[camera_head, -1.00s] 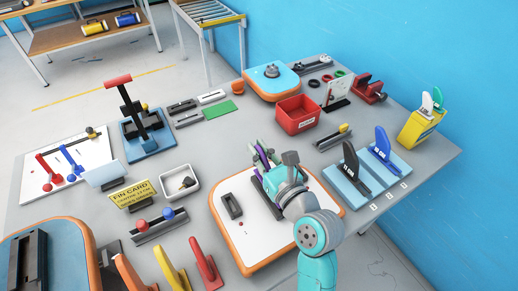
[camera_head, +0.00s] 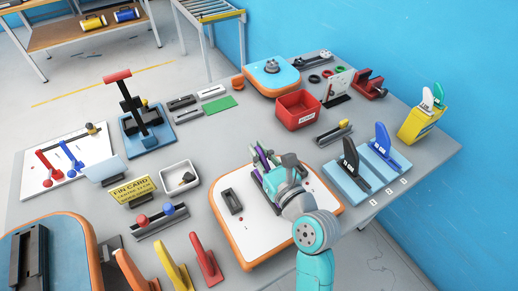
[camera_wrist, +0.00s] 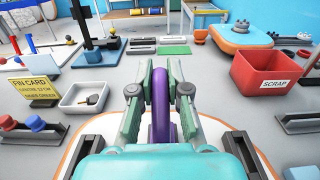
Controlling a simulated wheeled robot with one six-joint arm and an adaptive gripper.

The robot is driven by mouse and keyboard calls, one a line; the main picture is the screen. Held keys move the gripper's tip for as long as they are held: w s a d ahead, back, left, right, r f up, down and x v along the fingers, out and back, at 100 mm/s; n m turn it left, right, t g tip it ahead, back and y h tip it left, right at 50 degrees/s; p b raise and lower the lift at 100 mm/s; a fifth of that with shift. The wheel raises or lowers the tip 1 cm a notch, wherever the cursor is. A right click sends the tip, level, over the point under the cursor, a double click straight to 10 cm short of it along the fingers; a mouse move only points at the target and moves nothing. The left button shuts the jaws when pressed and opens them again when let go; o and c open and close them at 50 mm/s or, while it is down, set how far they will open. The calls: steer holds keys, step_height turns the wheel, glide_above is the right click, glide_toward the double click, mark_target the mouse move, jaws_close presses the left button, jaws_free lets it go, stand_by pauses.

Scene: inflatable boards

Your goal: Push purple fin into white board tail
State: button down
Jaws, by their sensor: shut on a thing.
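The white board tail (camera_head: 243,226), with an orange rim, lies on the grey table near my arm. Black slotted fin boxes are on it; one (camera_head: 232,201) shows at its left side. My gripper (camera_head: 262,160) is over the board, shut on the purple fin (camera_wrist: 162,115). In the wrist view the fin stands upright between the two fingers (camera_wrist: 160,95). The fin's lower end and its contact with the board are hidden by my gripper and wrist.
A red scrap bin (camera_head: 298,118) stands behind the board. A white tray (camera_head: 180,178), a yellow fin card (camera_head: 132,190) and a rack with red and blue knobs (camera_head: 158,222) are to the left. Blue blocks with black and blue fins (camera_head: 350,185) stand at the right.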

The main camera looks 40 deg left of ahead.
steer(key=shift+f, duration=0.35)
steer(key=c, duration=1.1)
jaws_free()
steer(key=shift+o, duration=0.2)
steer(key=shift+d, duration=0.1)
steer(key=v, duration=1.2)
